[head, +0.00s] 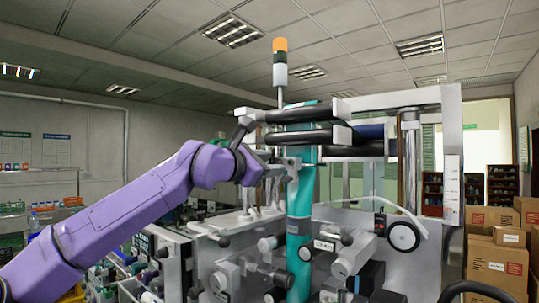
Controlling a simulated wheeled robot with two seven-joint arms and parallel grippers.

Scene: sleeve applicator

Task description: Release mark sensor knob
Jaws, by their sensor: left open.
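The sleeve applicator (429,180) is a grey machine with a teal upright column (299,205). My left gripper (288,167), on a purple arm from the left, is open beside the teal column, above the lower knobs. Its fingertips are small and partly merge with the machine, so I cannot tell whether they touch anything. My right gripper is not in view.
Black horizontal rollers (300,137) lie just above my left gripper. A signal tower (280,70) with an orange top rises above the machine. Cardboard boxes (497,266) are stacked at the right. Crates and small goods stand at the far left.

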